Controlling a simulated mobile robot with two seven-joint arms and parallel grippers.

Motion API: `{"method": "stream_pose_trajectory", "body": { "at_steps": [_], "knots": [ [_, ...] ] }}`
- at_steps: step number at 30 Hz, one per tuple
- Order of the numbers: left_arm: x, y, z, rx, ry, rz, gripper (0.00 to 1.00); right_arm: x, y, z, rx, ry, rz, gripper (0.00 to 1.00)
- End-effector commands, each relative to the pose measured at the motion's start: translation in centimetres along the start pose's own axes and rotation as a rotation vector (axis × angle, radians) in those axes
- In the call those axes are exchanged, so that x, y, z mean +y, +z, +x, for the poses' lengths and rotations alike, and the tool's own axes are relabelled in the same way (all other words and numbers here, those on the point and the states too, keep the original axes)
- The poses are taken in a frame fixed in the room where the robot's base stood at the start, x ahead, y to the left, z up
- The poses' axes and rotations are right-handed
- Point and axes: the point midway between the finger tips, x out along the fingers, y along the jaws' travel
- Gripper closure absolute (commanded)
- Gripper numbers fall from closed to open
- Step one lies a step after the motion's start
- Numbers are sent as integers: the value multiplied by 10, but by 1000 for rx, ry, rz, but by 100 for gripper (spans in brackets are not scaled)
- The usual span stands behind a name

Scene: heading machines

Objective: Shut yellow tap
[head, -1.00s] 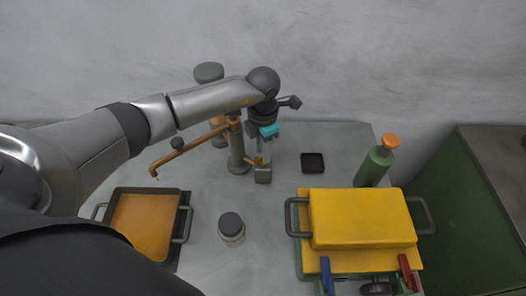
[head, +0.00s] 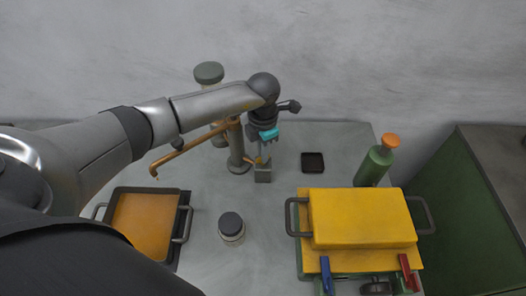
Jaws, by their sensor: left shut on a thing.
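The yellow tap, more orange-brown in this light, stands on the grey worktop in the head view. Its long spout (head: 190,149) reaches left and down from a grey post (head: 236,150). A small orange handle (head: 254,161) shows at the post's right side. My left gripper (head: 262,174) points down right beside the post and is shut on the tap's handle, partly hiding it. The exact contact between the fingers and the handle is too small to see. My right gripper is not in view.
A square pan (head: 146,222) lies below the spout. A lidded jar (head: 231,228) stands in front of the tap. A yellow block with handled tray (head: 361,218), a green bottle (head: 373,167) and a small black dish (head: 312,163) are at the right. A wall is behind.

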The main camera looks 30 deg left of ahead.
Motion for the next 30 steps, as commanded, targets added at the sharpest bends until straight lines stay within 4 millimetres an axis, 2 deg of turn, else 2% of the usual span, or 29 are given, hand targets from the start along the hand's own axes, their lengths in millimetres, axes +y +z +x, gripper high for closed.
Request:
{"method": "stream_pose_trajectory", "body": {
  "at_steps": [14,30],
  "knots": [
    [0,-1,2,3,0,24,100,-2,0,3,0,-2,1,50],
    [0,-2,4,4,-1,354,100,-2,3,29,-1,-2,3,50]
  ]
}}
